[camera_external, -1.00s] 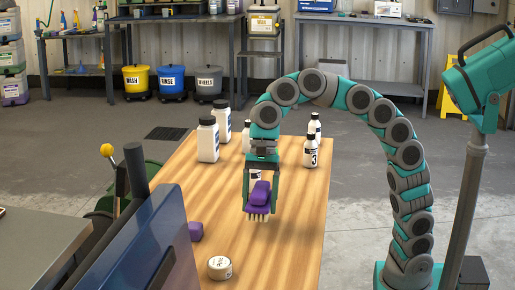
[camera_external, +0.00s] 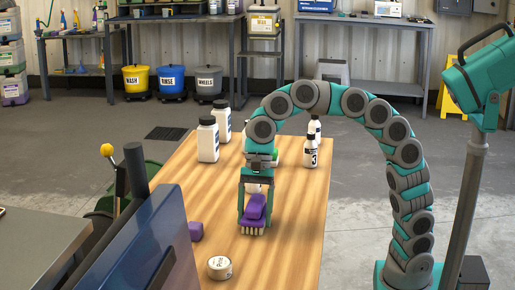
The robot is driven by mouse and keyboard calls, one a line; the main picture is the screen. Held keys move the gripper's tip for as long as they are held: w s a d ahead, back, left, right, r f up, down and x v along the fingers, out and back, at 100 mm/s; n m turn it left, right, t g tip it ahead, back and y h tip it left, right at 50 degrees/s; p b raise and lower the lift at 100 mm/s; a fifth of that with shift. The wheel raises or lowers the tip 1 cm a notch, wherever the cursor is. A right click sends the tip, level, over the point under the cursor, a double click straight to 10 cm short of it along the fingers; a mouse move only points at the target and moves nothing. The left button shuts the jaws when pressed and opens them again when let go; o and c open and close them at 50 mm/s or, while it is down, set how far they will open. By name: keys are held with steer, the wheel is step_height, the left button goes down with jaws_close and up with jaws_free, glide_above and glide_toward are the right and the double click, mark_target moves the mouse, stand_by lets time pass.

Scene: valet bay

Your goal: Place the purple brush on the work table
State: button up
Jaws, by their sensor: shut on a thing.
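The purple brush (camera_external: 257,208) has pale bristles pointing down. My gripper (camera_external: 255,207) is shut on it, with one finger on each side. The brush is low over the wooden work table (camera_external: 290,240), near its middle. I cannot tell whether the bristles touch the table top.
A purple block (camera_external: 196,231) and a round white tin (camera_external: 219,267) are on the table's near left. White bottles (camera_external: 208,140) stand at the far left, and smaller bottles (camera_external: 310,150) at the far right. A dark blue panel (camera_external: 145,250) stands at the left. The table's near right is clear.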

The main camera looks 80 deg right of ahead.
mark_target(255, 200)
steer(key=shift+f, duration=0.1)
steer(key=o, duration=1.4)
steer(key=v, duration=0.9)
steer(key=shift+w, duration=0.1)
steer(key=v, duration=0.2)
steer(key=shift+r+p, duration=0.35)
steer(key=shift+r, duration=0.1)
steer(key=shift+d+r, duration=0.15)
steer(key=shift+c, duration=0.4)
